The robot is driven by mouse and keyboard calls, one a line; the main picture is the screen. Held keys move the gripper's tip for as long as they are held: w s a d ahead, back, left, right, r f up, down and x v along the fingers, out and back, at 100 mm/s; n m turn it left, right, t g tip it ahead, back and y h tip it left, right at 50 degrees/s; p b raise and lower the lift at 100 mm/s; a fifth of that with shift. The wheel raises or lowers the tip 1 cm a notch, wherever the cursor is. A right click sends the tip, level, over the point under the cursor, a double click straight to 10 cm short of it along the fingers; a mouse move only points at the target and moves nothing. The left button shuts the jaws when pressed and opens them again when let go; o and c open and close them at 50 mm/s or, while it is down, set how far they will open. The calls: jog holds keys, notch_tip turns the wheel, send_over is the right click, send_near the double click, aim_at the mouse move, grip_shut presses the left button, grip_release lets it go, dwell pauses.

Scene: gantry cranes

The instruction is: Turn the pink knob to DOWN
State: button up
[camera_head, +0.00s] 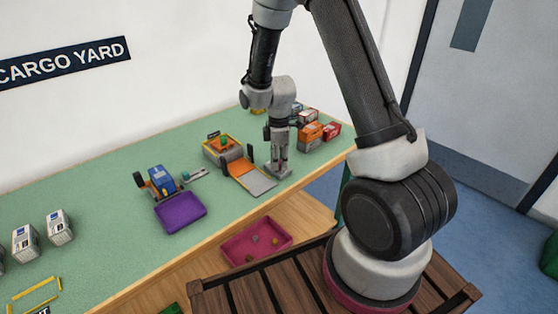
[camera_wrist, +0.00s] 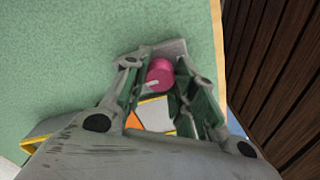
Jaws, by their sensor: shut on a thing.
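The pink knob (camera_wrist: 160,74) shows in the wrist view between the two fingertips of my gripper (camera_wrist: 158,82). It has a pale pointer mark on its near side, aimed toward the lower left of that view. My gripper is shut on the knob. The knob sits on a small grey base (camera_wrist: 172,47). In the head view my gripper (camera_head: 279,168) points straight down at the right part of the green table, and the knob is hidden behind the fingers. No DOWN label can be read in either view.
An orange and grey ramp unit (camera_head: 240,165) stands just left of my gripper. Orange and red boxes (camera_head: 310,132) stand behind it to the right. A blue machine (camera_head: 160,180) and a purple tray (camera_head: 181,212) are further left. The green table (camera_head: 110,235) is clear between them and the white boxes.

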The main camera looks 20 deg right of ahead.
jog(key=shift+w, duration=0.1)
jog(key=o, duration=1)
jog(key=shift+o, duration=0.2)
notch_tip(320, 180, up, 12)
